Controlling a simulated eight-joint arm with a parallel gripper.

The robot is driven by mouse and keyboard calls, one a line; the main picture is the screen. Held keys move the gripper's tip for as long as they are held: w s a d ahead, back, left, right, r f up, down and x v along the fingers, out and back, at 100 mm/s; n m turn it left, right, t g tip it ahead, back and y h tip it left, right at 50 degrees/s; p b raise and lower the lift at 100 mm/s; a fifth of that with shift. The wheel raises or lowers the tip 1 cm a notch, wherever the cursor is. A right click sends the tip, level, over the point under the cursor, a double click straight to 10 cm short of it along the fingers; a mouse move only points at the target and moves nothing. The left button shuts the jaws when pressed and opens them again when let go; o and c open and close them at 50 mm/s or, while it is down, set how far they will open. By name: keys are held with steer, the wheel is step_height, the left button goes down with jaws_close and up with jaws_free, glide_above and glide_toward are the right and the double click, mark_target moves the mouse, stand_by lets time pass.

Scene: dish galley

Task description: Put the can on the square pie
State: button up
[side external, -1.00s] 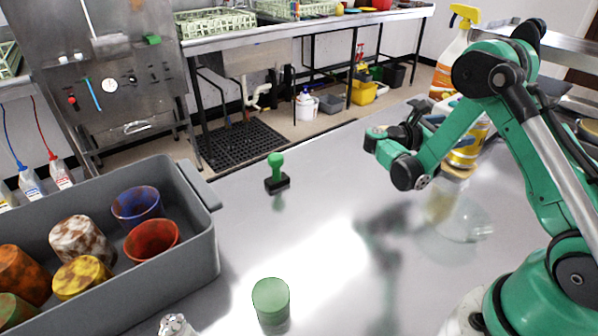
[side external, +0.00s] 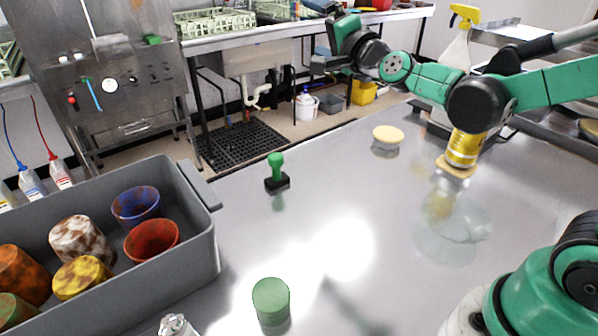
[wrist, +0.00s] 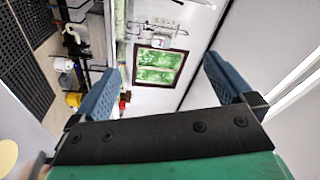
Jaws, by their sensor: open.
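The yellow can (side external: 464,148) stands upright on the square pie (side external: 455,167), at the right of the counter in the side view. The square pie is a flat tan piece, mostly covered by the can, with its front edge and corners showing. My gripper (side external: 322,60) is raised high at the upper middle, well away from the can and touching nothing. Its blue fingers are spread and empty in the wrist view (wrist: 165,85). The can and the square pie are out of the wrist view.
A round tan-topped item (side external: 388,136) stands left of the can. A clear glass dish (side external: 462,226) lies in front of it. A green stamp (side external: 277,174), a green cylinder (side external: 271,300) and a grey bin (side external: 205,250) of cups stand left. The middle counter is clear.

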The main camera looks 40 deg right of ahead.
steer(key=s+a+f+n+g+y, duration=0.2)
steer(key=s+f+n+g, duration=1)
steer(key=s+f+n, duration=0.2)
steer(key=shift+s+a+n, duration=0.4)
steer(key=shift+s+n, duration=0.1)
steer(key=shift+s, duration=0.55)
